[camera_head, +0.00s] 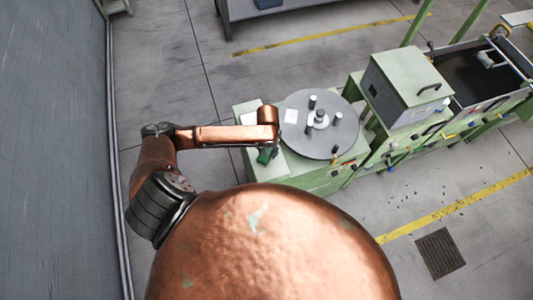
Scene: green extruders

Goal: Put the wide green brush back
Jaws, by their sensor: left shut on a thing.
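My left arm comes in from the left and reaches over the near left end of the green machine (318,178). My left gripper (269,147) points down there, small and partly hidden by its own wrist. It is shut on a dark green thing, which looks like the wide green brush (264,156), just left of the round grey disc (300,140). Whether the brush touches the machine top, I cannot tell. My right gripper is not in view.
A green box with a black handle (408,85) and a dark trough (485,70) are further right. A grey wall (50,150) is at left. A floor grate (440,253) lies at lower right.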

